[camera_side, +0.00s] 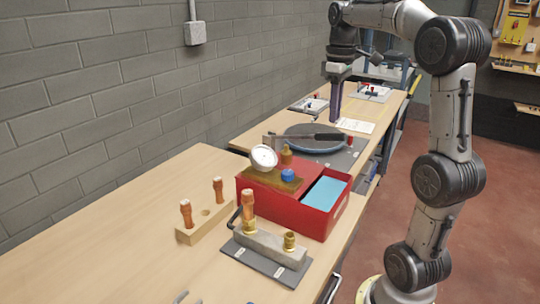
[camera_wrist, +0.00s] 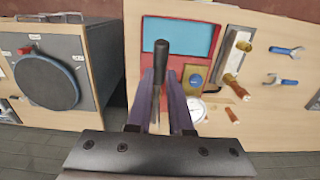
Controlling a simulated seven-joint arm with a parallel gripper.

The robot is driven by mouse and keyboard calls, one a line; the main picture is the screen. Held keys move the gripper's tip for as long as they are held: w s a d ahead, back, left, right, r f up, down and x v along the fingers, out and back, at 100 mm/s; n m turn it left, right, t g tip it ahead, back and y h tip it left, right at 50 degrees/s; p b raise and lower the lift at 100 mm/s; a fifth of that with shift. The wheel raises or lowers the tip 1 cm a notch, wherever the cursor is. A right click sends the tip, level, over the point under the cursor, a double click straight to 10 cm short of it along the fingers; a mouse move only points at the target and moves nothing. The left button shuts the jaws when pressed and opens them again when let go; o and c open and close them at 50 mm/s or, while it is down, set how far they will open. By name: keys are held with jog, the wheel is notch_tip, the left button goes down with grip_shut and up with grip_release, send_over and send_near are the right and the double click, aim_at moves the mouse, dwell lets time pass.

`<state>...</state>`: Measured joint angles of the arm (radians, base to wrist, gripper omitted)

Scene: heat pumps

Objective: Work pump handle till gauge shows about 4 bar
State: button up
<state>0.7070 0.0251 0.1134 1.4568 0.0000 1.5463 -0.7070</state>
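The red test pump (camera_side: 290,215) stands on the workbench with a blue water tray (camera_side: 325,193), a blue knob (camera_side: 288,174) and a round white gauge (camera_side: 264,157). The gauge also shows in the wrist view (camera_wrist: 196,110); its needle is too small to read. The pump handle (camera_side: 300,136), a lever with a dark grip (camera_wrist: 162,47), is roughly level above the box. My gripper (camera_side: 335,120) points down just above the grip end, apparently apart from it. In the wrist view its purple fingers (camera_wrist: 163,72) are parted, with the lever seen between them.
A grey block with brass fittings (camera_side: 268,247) stands in front of the pump. A wooden rack (camera_side: 205,226) with copper-coloured pieces is to its left. A round dark unit (camera_side: 313,140) lies behind. Open-ended spanners (camera_wrist: 285,51) lie on the bench.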

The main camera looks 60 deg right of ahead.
jog(key=shift+f, duration=2.25)
jog(key=shift+f, duration=3.65)
jog(key=shift+r, duration=5.95)
jog(key=shift+o, duration=0.2)
